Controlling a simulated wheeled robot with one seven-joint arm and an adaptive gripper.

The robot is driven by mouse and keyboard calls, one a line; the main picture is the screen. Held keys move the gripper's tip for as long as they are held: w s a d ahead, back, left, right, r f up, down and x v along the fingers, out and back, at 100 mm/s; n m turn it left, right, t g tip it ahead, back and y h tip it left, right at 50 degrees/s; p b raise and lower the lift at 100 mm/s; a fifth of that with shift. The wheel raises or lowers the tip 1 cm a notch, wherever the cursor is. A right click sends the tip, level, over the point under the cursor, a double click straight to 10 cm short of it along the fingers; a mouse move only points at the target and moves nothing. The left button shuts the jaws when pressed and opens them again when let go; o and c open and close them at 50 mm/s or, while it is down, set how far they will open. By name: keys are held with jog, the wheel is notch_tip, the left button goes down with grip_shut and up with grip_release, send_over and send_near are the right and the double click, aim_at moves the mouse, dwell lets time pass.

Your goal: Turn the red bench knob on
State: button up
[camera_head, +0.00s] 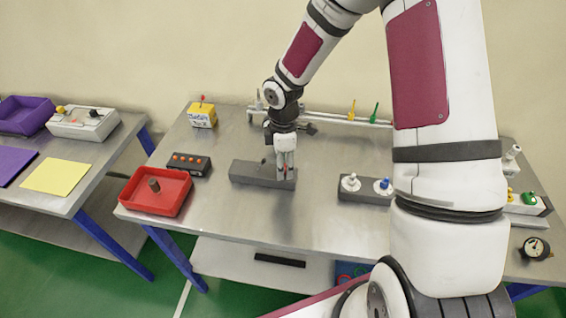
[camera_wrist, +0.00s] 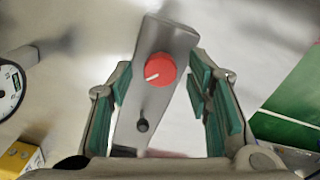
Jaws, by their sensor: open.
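The red bench knob (camera_wrist: 160,69) is a round red dial with a white pointer line, set on a grey box. In the wrist view the pointer aims toward the lower left. The grey box (camera_head: 250,171) lies on the steel table, and a small dark lever (camera_wrist: 142,125) also stands on it. In the head view only a bit of the red knob (camera_head: 285,168) shows beneath my gripper (camera_head: 285,170). My gripper (camera_wrist: 165,100) is open, with its green-padded fingers on either side of the box and the knob showing between them. I cannot tell whether the fingers touch anything.
A black box with orange buttons (camera_head: 188,164) and a red tray (camera_head: 132,199) stand to the left. A grey box with white and blue knobs (camera_head: 364,195) stands to the right. A yellow box (camera_head: 202,115) and a rail (camera_head: 335,117) are behind. The table front is clear.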

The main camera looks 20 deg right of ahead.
notch_tip(320, 180, up, 12)
dwell(0.5)
dwell(0.3)
jog(key=s+d+r+m+t+h, duration=0.1)
jog(key=s+r+m, duration=0.25)
jog(key=r, duration=0.25)
jog(key=s+r+m+t+h, duration=0.1)
jog(key=s+r+m, duration=0.25)
jog(key=r, duration=0.35)
jog(key=s+r+m+t+y, duration=0.1)
jog(key=s+r+m, duration=0.2)
jog(key=s, duration=0.4)
jog(key=s+a+r+m+t+y+b, duration=0.1)
jog(key=s+r+m+t, duration=0.1)
jog(key=s+m, duration=0.3)
jog(key=s+r, duration=0.1)
jog(key=s, duration=0.1)
jog(key=shift+s+r+m+t, duration=0.3)
jog(key=shift+s+m, duration=0.05)
jog(key=shift+m, duration=0.05)
